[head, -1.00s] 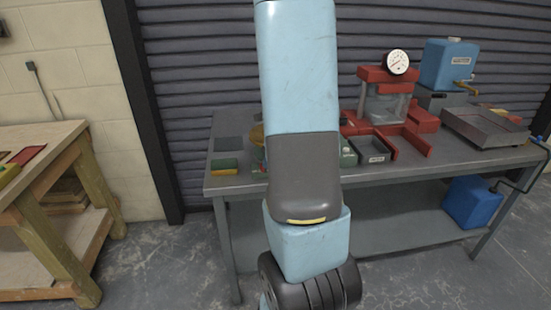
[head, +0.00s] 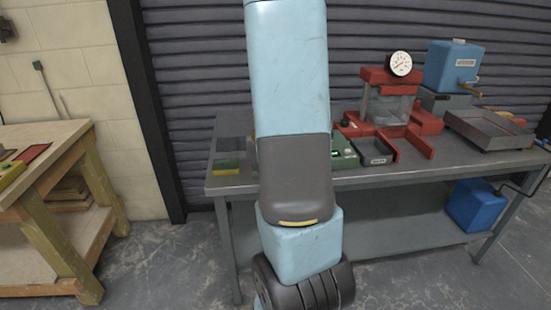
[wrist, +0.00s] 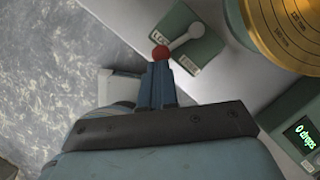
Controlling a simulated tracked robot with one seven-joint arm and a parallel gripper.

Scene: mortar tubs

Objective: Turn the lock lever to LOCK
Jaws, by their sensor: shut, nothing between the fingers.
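In the wrist view the lock lever (wrist: 182,40) is a pale bar on a grey-green plate (wrist: 205,47). Its round pivot end is at the upper right and its red knob (wrist: 160,52) at the lower left, over the plate's edge. One small label (wrist: 161,36) lies just above the knob and another (wrist: 190,65) on the plate's near side; I cannot read either surely. My gripper (wrist: 158,68) has its blue fingers shut and empty, tips right at the knob; I cannot tell whether they touch it. In the head view my arm hides the gripper and lever.
A gold disc (wrist: 290,25) with millimetre marks stands right of the plate, and a green box with a "0 drops" display (wrist: 301,131) is nearer. In the head view the grey bench (head: 350,178) also holds a red press with a gauge (head: 400,64) and a grey tray (head: 487,128).

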